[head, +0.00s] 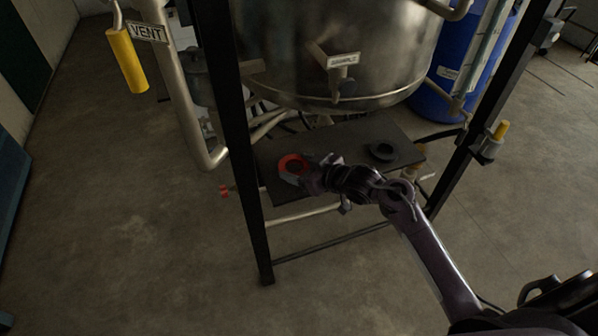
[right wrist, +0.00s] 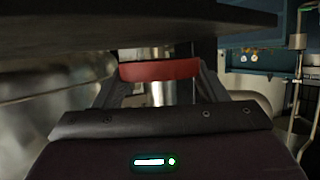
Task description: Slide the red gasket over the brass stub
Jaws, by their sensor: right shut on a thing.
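The red gasket (head: 291,159) is a ring that shows above the left part of a dark shelf under the steel vessel. My right gripper (head: 296,170) is shut on it, with the arm coming from the lower right. In the right wrist view the gasket (right wrist: 160,70) shows edge-on as a red band between the two fingers (right wrist: 160,82). I cannot make out the brass stub for certain in either view. I cannot tell whether the gasket touches the shelf or is around anything. My left gripper is not in view.
The dark shelf (head: 350,135) carries a black ring-shaped part (head: 382,152) at its right. Black frame posts (head: 240,150) stand on both sides, and the steel vessel (head: 335,50) hangs above. A bent pipe (head: 190,110) runs at the left. Open floor lies in front.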

